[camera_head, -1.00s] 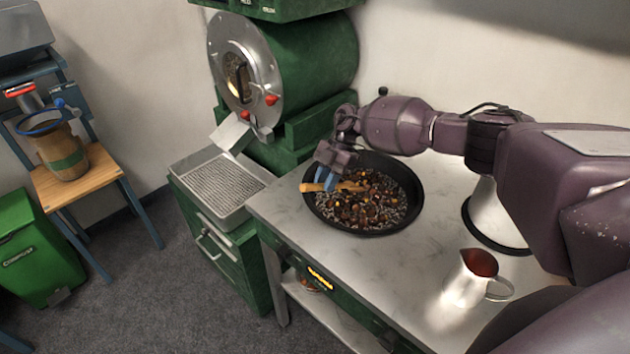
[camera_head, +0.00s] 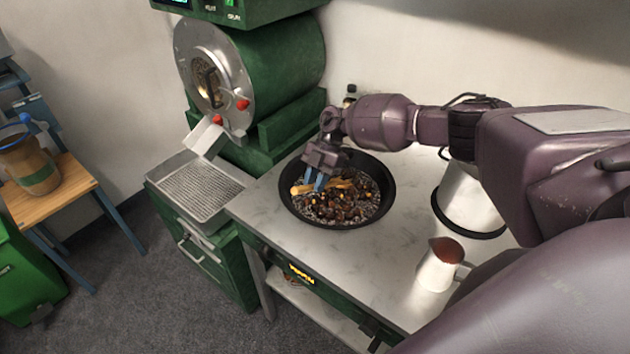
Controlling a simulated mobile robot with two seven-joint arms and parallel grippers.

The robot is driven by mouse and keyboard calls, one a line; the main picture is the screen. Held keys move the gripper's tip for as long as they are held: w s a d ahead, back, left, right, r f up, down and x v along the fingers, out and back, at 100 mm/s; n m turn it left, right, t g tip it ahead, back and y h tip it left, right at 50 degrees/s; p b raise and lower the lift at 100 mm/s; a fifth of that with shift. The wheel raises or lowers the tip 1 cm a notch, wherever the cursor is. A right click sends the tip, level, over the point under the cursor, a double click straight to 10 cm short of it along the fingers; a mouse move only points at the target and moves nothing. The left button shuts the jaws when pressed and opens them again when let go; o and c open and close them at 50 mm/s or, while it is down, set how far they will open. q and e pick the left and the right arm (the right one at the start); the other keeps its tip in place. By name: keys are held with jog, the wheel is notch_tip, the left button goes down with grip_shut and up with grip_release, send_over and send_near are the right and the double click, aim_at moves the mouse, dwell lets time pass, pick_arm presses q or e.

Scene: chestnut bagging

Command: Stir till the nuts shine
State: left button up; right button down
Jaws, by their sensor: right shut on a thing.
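A black round pan (camera_head: 386,196) sits on the steel counter and holds many brown nuts (camera_head: 345,208) among small dark pebble-like bits. Some nuts look glossy, with orange-yellow spots. My right gripper (camera_head: 315,183) reaches in over the pan's far left part, its blue fingertips shut on a wooden spatula (camera_head: 300,189). The spatula lies low across the nuts, one end towards the pan's left rim. The gripper hides part of the spatula, and its far end is partly among the nuts. My left gripper is out of view.
A metal jug (camera_head: 436,272) with reddish-brown contents stands at the counter's front right. A large white-metal vessel (camera_head: 467,198) stands behind it. The green roaster (camera_head: 270,70) and its perforated tray (camera_head: 200,190) are left of the pan. Bare counter (camera_head: 340,258) lies before the pan.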

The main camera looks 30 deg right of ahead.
jog(key=shift+r+p, duration=0.65)
jog(key=shift+r, duration=0.25)
jog(key=shift+r+b, duration=0.3)
jog(key=shift+r, duration=0.25)
notch_tip(320, 180, up, 8)
